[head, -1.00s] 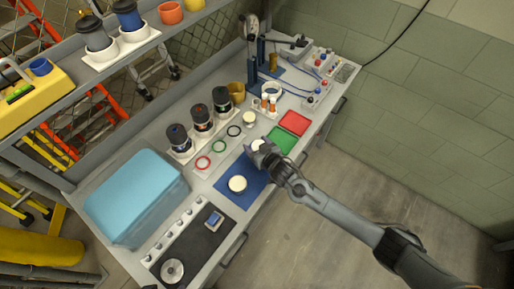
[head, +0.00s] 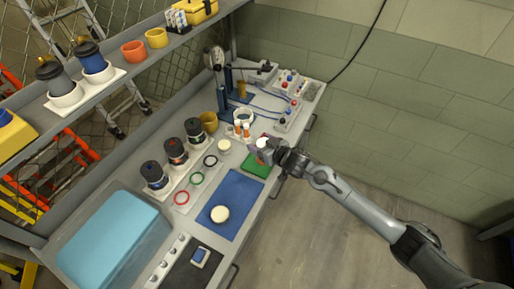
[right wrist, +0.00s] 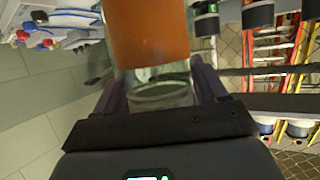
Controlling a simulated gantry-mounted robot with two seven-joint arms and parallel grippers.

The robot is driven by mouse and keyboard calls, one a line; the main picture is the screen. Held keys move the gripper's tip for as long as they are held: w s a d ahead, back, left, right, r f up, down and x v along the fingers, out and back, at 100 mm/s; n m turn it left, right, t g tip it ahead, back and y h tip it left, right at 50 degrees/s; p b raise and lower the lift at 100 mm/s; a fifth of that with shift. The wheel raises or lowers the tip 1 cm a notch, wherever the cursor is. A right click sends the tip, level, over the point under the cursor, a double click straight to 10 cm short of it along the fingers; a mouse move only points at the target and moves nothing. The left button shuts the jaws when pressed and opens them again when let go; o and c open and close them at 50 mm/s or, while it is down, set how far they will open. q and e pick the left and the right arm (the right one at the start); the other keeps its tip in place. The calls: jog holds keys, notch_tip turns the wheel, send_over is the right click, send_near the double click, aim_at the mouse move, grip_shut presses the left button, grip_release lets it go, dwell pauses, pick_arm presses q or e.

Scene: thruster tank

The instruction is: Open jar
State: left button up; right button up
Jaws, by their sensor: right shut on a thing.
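My right gripper (head: 268,150) is over the green mat (head: 258,165) by the bench's front edge. In the right wrist view its fingers (right wrist: 160,95) are shut around a clear glass jar (right wrist: 158,98) with a wide orange band (right wrist: 150,38). The jar's ringed clear end faces my palm. In the head view a pale round top (head: 262,142) shows at the fingers; I cannot tell if it is a lid. A cream round disc (head: 219,214) lies on the blue mat (head: 238,190). My left gripper is not in view.
Dark-capped jars (head: 175,152) stand in a white rack, beside red, green and black rings (head: 196,179). Another cream round piece (head: 224,147) is behind the mats. A light-blue bin (head: 110,240) fills the left. The blue mat has bare room around the disc.

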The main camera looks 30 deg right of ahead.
jog(key=o, duration=0.6)
jog(key=c, duration=1)
